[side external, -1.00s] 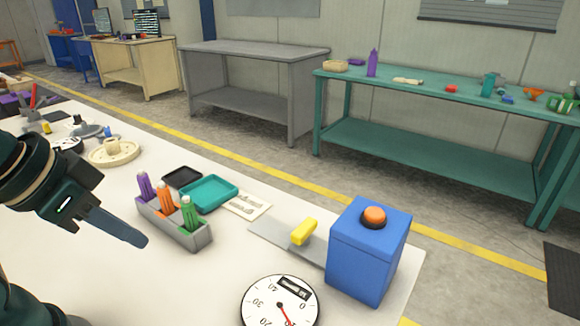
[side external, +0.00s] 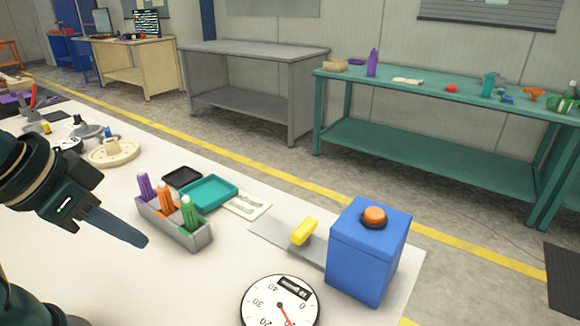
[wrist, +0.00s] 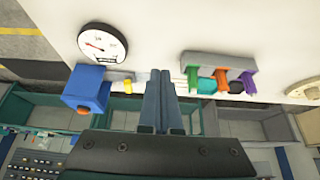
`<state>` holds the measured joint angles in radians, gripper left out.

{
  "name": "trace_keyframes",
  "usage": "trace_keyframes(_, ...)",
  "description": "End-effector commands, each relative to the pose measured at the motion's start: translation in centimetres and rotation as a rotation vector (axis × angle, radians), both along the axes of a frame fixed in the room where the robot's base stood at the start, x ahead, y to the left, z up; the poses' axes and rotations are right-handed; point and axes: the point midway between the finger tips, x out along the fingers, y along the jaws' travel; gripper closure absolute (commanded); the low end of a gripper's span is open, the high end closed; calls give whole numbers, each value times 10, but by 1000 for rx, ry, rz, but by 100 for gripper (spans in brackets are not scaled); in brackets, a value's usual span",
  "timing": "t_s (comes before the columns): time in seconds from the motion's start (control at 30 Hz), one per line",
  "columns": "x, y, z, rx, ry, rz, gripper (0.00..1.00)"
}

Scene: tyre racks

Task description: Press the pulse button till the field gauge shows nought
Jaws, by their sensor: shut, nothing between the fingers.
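The orange pulse button (side external: 374,214) sits on top of a blue box (side external: 362,262). In the wrist view the box (wrist: 84,85) is at the left, with the button (wrist: 84,110) at its lower edge. The round white field gauge (side external: 262,302) lies left of the box, cut by the bottom edge. Its red needle points down-right, near the 10 mark, away from 0. The gauge also shows in the wrist view (wrist: 104,38). My gripper (side external: 142,241) is shut and empty at the left, above the table and well apart from the button; its fingers (wrist: 160,73) are together.
A yellow handle (side external: 304,230) on a grey plate stands beside the box. A grey holder (side external: 184,234) with purple, orange and green items stands between my gripper and the box. A teal tray (side external: 232,186) and black tray lie behind. The table between holder and gauge is clear.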

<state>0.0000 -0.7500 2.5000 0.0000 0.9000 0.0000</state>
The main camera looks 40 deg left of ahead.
Motion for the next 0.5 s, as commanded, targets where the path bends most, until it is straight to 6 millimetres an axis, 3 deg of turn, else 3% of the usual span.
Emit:
trace_keyframes(0.2,2,0,3,26,-9,-47,100)
trace_keyframes(0.37,30,0,41,95,-116,-150,100)
trace_keyframes(0.5,63,-6,79,164,-192,-271,100)
